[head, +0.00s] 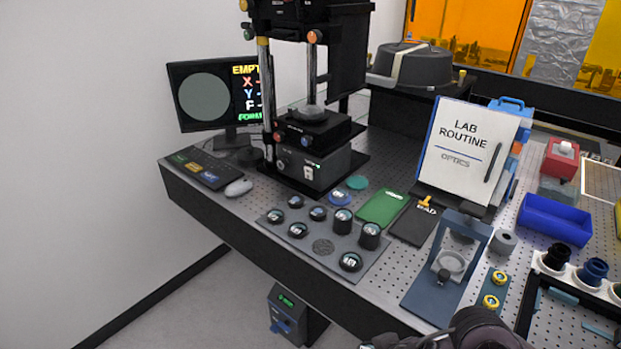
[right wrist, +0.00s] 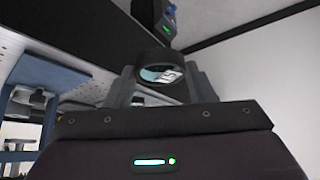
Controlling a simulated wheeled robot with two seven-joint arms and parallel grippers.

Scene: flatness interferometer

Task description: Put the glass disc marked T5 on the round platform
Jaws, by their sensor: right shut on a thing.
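My right gripper (right wrist: 162,84) is shut on a dark-rimmed glass disc (right wrist: 160,74), which sits between its two fingers in the right wrist view. The disc carries a white label, but I cannot read its mark surely. In the head view my right arm (head: 480,330) is at the bottom edge, in front of the table. The round platform (head: 308,115) is under the black interferometer head at the back left, far from the gripper. The monitor (head: 204,98) beside it reads "EMPTY". My left gripper is not in view.
A green mat (head: 382,207), a black "BAD" mat (head: 414,225) and a blue stand (head: 428,292) lie to the right. The interferometer's posts (head: 266,100) flank the platform.

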